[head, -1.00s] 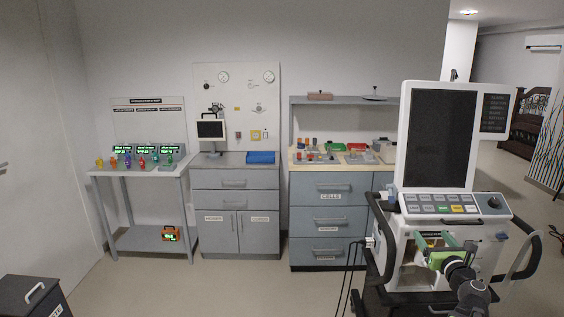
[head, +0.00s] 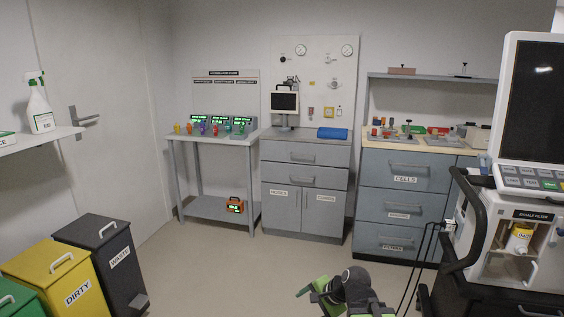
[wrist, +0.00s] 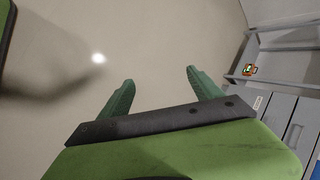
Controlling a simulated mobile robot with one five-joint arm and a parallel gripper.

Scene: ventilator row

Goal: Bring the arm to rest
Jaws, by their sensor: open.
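My arm shows at the bottom of the head view, with my green gripper (head: 312,290) low over the floor and pointing left. In the wrist view my gripper (wrist: 159,80) has its two green fingers spread apart. Nothing is between them, only bare floor beyond. The arm is apart from the ventilator (head: 525,215), which stands at the right edge of the head view. A white canister with a yellow label (head: 518,238) sits in the ventilator's open bay under the exhale filter sign.
Black (head: 105,262), yellow (head: 60,285) and green (head: 15,300) bins stand at lower left. A spray bottle (head: 40,108) stands on a left shelf. A side table (head: 185,165), grey cabinet (head: 305,185) and blue drawer unit (head: 400,200) line the back wall. The middle floor is clear.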

